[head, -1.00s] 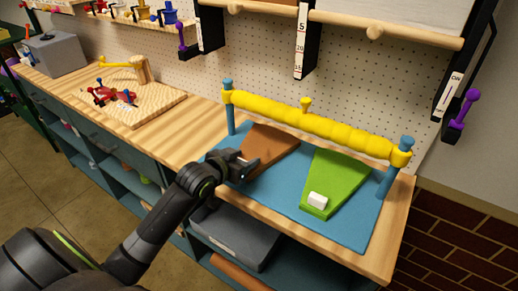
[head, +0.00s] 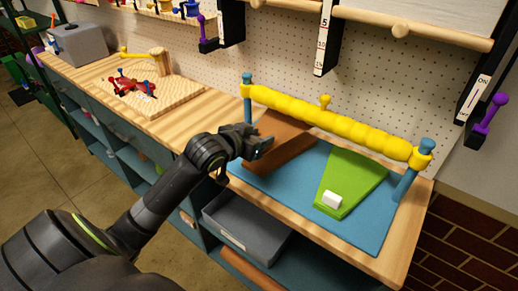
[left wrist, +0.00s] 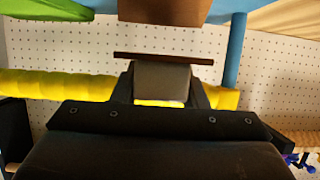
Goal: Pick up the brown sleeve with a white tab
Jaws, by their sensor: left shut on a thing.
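My left gripper (head: 258,147) is shut on the brown sleeve (head: 288,127) near the left end of the blue mat (head: 300,200). The sleeve is tilted and its near end is raised off the mat; I cannot tell whether its far end is clear. In the left wrist view, a pale block (left wrist: 162,80), which looks like the white tab, sits between the fingers, with the sleeve's brown edge (left wrist: 165,57) just beyond it. In the head view the gripper hides the tab. My right gripper is not in view.
A green sleeve (head: 355,175) with a white tab (head: 332,198) lies on the mat to the right. A yellow bar (head: 340,123) on blue posts (head: 402,184) runs behind. A wooden board (head: 150,103) with a red object stands left. A grey bin (head: 245,228) sits below.

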